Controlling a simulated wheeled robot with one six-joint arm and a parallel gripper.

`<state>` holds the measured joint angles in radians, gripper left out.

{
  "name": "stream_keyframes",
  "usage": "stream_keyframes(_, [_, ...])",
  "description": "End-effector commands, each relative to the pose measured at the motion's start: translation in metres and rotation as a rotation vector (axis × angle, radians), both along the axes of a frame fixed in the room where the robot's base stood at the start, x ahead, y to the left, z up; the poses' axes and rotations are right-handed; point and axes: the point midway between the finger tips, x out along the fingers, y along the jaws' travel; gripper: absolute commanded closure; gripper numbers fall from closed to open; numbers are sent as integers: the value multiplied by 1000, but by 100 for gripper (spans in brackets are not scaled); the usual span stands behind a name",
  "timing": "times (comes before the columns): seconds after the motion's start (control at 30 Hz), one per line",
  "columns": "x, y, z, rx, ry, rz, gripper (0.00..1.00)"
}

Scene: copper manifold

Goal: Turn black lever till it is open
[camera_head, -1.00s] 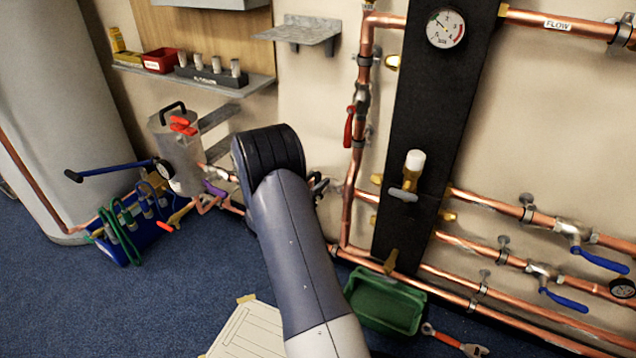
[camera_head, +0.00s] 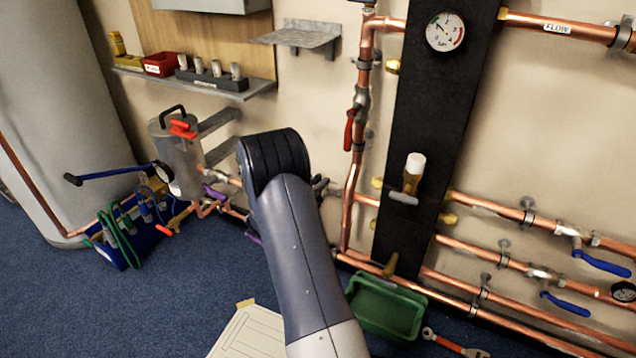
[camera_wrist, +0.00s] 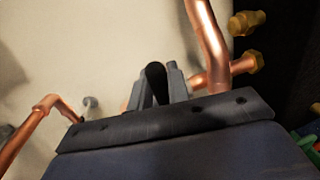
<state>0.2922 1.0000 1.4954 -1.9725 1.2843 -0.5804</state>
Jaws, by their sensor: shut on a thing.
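The black lever (camera_wrist: 155,75) shows in the wrist view as a dark, rounded handle. My gripper (camera_wrist: 161,84) is shut on it, with a grey finger on either side. The lever points up in that view. The valve body under the lever is mostly hidden by my gripper; a copper pipe (camera_wrist: 207,38) runs just to the right. In the head view, my own arm hides the lever, and only small grey parts show just right of the arm's end.
A red lever (camera_head: 349,130) is on the upright pipe right of my arm. Purple levers (camera_head: 214,191) are to its left. A green tray (camera_head: 384,307) and a wrench (camera_head: 452,342) lie on the floor. A black board (camera_head: 432,120) carries a gauge (camera_head: 445,32).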

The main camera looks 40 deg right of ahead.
Motion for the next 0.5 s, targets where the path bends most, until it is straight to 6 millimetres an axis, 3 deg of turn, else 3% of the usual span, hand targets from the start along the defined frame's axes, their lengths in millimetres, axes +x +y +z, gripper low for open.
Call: stream_keyframes(0.5, [3,1,1,-16,41,-1,100])
